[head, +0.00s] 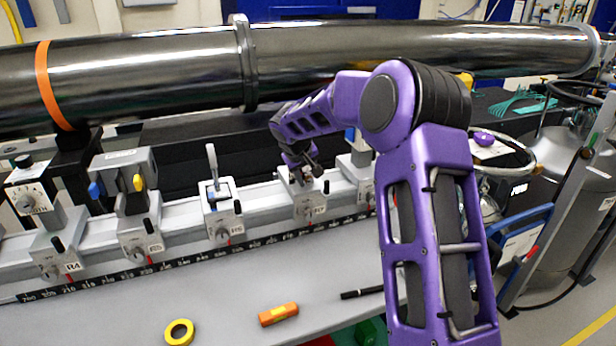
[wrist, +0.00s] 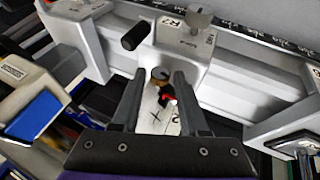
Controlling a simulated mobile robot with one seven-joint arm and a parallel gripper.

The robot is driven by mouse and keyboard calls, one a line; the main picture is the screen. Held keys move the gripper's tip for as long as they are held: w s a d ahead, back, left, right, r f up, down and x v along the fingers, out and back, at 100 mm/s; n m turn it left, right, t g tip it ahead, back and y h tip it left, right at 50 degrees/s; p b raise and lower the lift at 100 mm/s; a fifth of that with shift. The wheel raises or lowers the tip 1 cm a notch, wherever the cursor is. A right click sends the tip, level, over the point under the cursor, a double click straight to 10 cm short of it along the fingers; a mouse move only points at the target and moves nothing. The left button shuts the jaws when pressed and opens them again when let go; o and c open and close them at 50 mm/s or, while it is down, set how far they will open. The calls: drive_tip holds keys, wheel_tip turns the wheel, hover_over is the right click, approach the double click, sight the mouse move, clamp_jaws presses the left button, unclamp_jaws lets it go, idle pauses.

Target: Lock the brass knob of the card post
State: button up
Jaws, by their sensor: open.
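My gripper (head: 305,168) is over the rail carrier marked R7 (head: 312,210) in the head view. In the wrist view my gripper (wrist: 160,76) has its two dark fingers apart. A small round knob with a dark top and a brownish, brass-like side (wrist: 157,82) shows between the fingertips, on the R7 carrier. I cannot tell whether either finger touches it. A white card (wrist: 158,118) with black marks and a red spot lies below the knob in the picture, between the fingers. The head view hides the knob behind my gripper.
The R7 carrier also has a black handle (wrist: 135,35) and a grey clamp knob (wrist: 198,20). Carriers R6 (head: 225,222), R5 (head: 145,240) and R4 (head: 62,258) stand left along the rail. A dark beam pipe (head: 350,55) runs behind. Yellow tape (head: 168,331) lies on the bench.

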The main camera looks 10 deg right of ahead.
clamp_jaws()
drive_tip(key=shift+d, duration=0.1)
idle(0.4)
drive_tip(key=y, duration=0.3)
drive_tip(key=shift+w+d+m+g, duration=0.15)
drive_tip(key=shift+d+m+g, duration=0.15)
drive_tip(key=shift+d, duration=0.05)
drive_tip(key=shift+d+m+g+y, duration=0.15)
drive_tip(key=shift+m+g+y, duration=0.05)
drive_tip(key=shift+y, duration=0.75)
drive_tip(key=shift+d+m+g+y, duration=0.15)
drive_tip(key=shift+m+g+y, duration=0.05)
drive_tip(key=shift+y, duration=0.75)
unclamp_jaws()
